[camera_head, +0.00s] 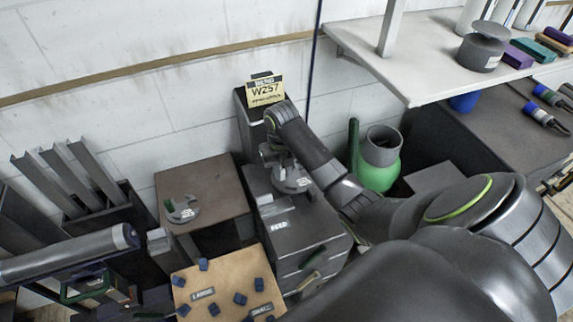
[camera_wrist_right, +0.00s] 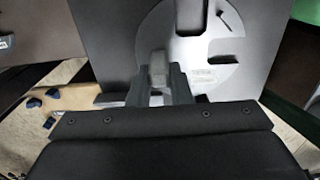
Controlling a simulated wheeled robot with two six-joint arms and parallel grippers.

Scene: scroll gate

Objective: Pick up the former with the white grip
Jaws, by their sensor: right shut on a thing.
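A grey round former (camera_head: 292,181) with cut-outs and a small pale label lies on top of the dark machine block, under my right gripper (camera_head: 272,154). In the right wrist view its flat disc (camera_wrist_right: 222,62) fills the upper middle. My right gripper's fingers (camera_wrist_right: 160,82) are shut on its pale, greyish-white grip (camera_wrist_right: 158,66). The disc looks flat on or very close to the block; I cannot tell whether it touches. A second grey, hook-shaped former (camera_head: 184,211) with a label lies on a brown-topped box to the left. My left gripper is not in view.
A yellow W257 sign (camera_head: 265,92) stands behind my right wrist. A green canister (camera_head: 379,160) stands to the right, below a white shelf (camera_head: 420,50). A tan board (camera_head: 222,283) with several blue pieces lies in front. Dark upright plates (camera_head: 88,172) stand at left.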

